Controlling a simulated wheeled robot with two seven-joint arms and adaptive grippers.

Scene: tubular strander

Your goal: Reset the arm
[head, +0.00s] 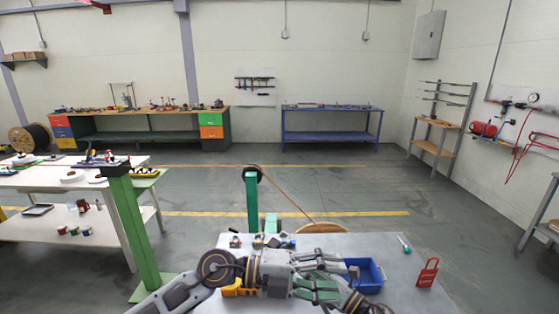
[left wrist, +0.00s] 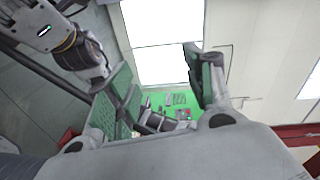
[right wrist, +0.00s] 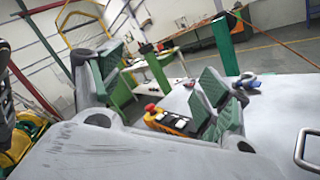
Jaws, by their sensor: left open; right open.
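My left gripper (head: 325,277) reaches in from the left above the grey table (head: 400,290) in the head view, pointing right. In the left wrist view its two green-padded fingers (left wrist: 163,92) stand wide apart with nothing between them. My right gripper's fingers (right wrist: 162,85) show in the right wrist view, also apart and empty. A yellow control box with a red button (right wrist: 168,120) shows behind and between those fingers.
A blue bin (head: 372,276), a red lockout tag (head: 427,273) and a small screwdriver-like tool (head: 404,244) are on the table's right side. A green post (head: 252,200) stands behind the table, another (head: 133,225) at left. A white workbench (head: 40,179) is far left. Open floor lies beyond.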

